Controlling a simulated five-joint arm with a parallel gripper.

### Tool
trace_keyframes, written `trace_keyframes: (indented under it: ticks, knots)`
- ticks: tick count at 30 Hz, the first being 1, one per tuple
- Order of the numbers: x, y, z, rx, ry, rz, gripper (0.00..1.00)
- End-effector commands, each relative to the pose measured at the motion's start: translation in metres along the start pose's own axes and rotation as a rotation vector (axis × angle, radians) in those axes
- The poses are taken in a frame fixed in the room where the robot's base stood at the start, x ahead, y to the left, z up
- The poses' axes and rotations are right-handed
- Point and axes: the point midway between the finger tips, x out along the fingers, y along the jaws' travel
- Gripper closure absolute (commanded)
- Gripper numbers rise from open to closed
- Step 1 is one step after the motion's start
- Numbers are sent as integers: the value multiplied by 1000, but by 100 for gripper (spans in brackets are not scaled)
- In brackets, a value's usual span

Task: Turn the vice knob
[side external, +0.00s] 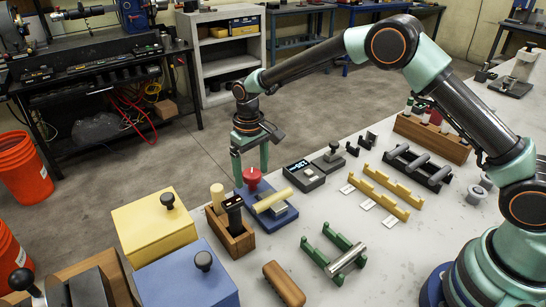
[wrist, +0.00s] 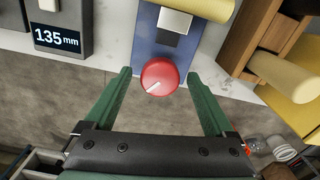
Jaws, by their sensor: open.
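The red vice knob (side external: 252,176) sits at one end of the blue vice (side external: 284,217), which has a pale yellow bar (side external: 273,201) lying across it. In the wrist view the knob (wrist: 159,77) is round with a white pointer line aimed toward the lower left. My gripper (side external: 251,173) points down over the knob. Its green fingers are spread apart, and in the wrist view the open gripper (wrist: 159,74) has one fingertip on each side of the knob, with a visible gap on both sides. The vice (wrist: 181,47) is partly cut off in that view.
A grey display box (wrist: 58,30) reading 135 mm stands beside the vice. A wooden holder (side external: 235,241) with upright handles is on its other side. Yellow (side external: 150,233) and blue (side external: 185,279) boxes stand nearby. Green stands (side external: 325,255) hold a rod. The bench edge runs near the knob.

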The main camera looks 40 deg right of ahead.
Motion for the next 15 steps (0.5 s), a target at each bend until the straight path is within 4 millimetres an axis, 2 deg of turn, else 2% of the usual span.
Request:
trace_keyframes:
  ticks: [2, 3, 5, 9, 15]
  knots:
    - [0, 0, 0, 0, 0, 0, 11]
    - [0, 0, 0, 0, 0, 0, 19]
    - [0, 0, 0, 0, 0, 0, 42]
    - [0, 0, 0, 0, 0, 0, 95]
    - [-1, 0, 0, -9, 0, 0, 97]
